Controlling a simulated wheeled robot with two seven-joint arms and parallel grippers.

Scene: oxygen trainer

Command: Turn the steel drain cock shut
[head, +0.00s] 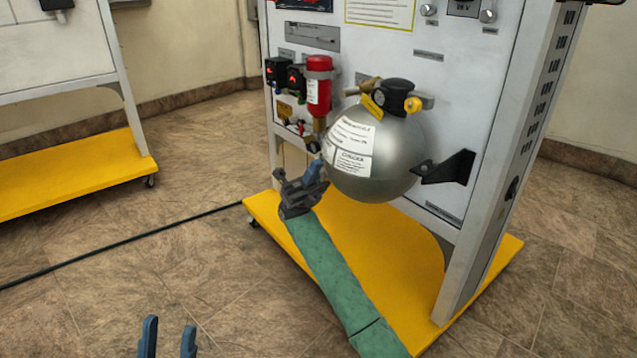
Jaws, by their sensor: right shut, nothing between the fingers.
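A red cylinder (318,88) with a white label is mounted on the white panel. Small fittings hang below it, including a small fitting (313,146) at its lower end. I cannot clearly make out the steel drain cock; it is too small or hidden near my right gripper. My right gripper (315,170) is shut and empty, just below these fittings and beside the left side of the round steel tank (395,150). Whether it touches anything is unclear. My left gripper (168,338) is open and empty at the bottom edge, over the floor, far from the panel.
The tank has a black gauge and brass valve (388,97) on top and a black bracket (447,167) on its right. Black regulators (277,72) sit left of the red cylinder. The yellow base (390,235) lies below. A dark cable (120,245) crosses the open floor.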

